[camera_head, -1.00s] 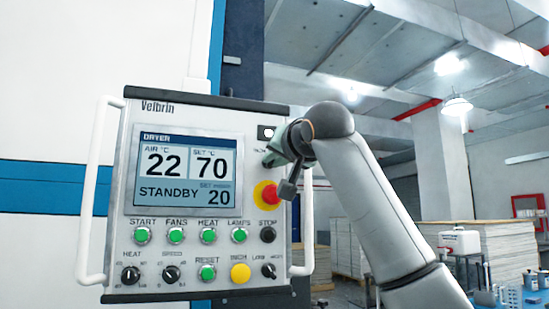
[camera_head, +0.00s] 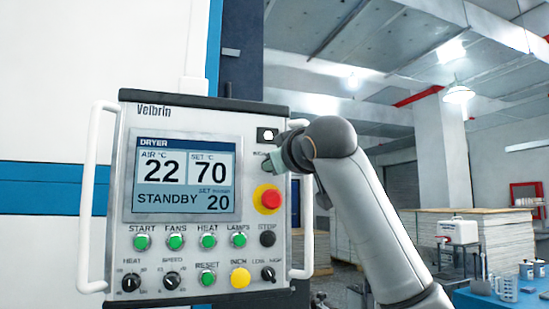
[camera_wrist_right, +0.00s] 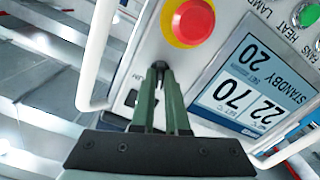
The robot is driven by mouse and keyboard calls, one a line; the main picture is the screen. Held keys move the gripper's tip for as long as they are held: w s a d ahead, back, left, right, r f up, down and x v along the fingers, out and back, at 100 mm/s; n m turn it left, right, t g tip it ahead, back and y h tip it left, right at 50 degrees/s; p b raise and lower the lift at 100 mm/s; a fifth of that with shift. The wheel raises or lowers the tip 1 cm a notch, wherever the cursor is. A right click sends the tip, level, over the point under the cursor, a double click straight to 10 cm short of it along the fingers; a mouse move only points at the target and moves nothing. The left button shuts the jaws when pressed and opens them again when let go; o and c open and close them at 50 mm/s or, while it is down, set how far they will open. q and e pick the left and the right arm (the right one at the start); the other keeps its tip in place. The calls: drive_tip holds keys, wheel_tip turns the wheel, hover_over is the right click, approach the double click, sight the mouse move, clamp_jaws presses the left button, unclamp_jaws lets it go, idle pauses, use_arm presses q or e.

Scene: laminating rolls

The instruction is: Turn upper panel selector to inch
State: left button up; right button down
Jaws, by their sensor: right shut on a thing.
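The grey control panel (camera_head: 186,105) with a blue DRYER screen fills the left half of the head view. The upper selector (camera_wrist_right: 160,66) is a small dark knob on the panel face, above the emergency stop. My right gripper (camera_head: 272,162) reaches it from the right. In the right wrist view the two green fingers (camera_wrist_right: 161,80) close around the selector, one on each side. The fingers cover most of the knob, so its pointing direction cannot be read. Its small labels are partly hidden and too blurred to read fully. My left gripper is not in view.
A red emergency stop (camera_head: 267,199) with a yellow surround lies just below my right gripper. A small black square fitting (camera_head: 267,135) is just above it. White handles (camera_head: 97,200) flank the panel. A blue bench (camera_head: 505,299) stands at the lower right.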

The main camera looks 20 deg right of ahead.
drive_tip(key=shift+r+n, duration=0.15)
drive_tip(key=shift+n, duration=0.45)
drive_tip(key=shift+p, duration=0.3)
drive_tip(key=c, duration=0.9)
unclamp_jaws()
drive_tip(key=shift+s, duration=0.15)
drive_tip(key=shift+s+d+b, duration=0.2)
drive_tip(key=shift+s+b, duration=2.1)
drive_tip(key=shift+s, duration=3.85)
